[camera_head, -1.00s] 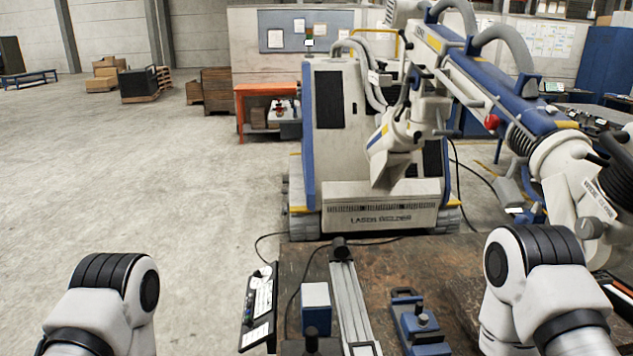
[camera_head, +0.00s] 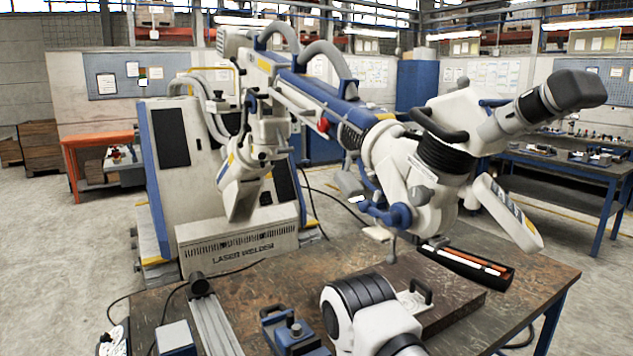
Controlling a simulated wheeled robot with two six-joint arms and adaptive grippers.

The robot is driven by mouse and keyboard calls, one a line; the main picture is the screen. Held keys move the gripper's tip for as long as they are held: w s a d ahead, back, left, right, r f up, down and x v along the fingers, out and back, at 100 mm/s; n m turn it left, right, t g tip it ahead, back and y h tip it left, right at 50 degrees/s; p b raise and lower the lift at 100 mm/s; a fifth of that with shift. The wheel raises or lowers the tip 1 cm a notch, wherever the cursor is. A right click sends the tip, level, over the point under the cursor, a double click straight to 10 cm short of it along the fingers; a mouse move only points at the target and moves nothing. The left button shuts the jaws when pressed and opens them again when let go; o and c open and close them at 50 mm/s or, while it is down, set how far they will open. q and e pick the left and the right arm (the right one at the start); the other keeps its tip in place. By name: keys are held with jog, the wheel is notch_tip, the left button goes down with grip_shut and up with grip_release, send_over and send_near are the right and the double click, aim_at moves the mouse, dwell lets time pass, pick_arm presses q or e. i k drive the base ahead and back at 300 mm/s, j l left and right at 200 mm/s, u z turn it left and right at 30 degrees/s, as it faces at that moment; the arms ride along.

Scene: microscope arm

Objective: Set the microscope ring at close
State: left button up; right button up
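The microscope head (camera_head: 440,185) hangs at the end of the white and blue jointed arm (camera_head: 310,90) of the laser welder, above the right part of the table. A black ribbed ring (camera_head: 447,154) sits around the head's white body. Its setting cannot be read from here. The dark eyepiece (camera_head: 572,92) points to the upper right. A blue knob-like part (camera_head: 397,215) is below the head. A white link of my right arm shows at the bottom middle, below and apart from the microscope. Neither of my grippers is in view.
The worktable (camera_head: 530,290) carries a metal rail (camera_head: 215,325), a blue clamp (camera_head: 290,332), a flat handled plate (camera_head: 440,305) and a black tray (camera_head: 468,266). The laser welder cabinet (camera_head: 170,150) stands behind it. Another bench (camera_head: 560,170) is at the right.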

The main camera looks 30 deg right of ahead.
aim_at(442, 157)
jog(key=z, duration=1.45)
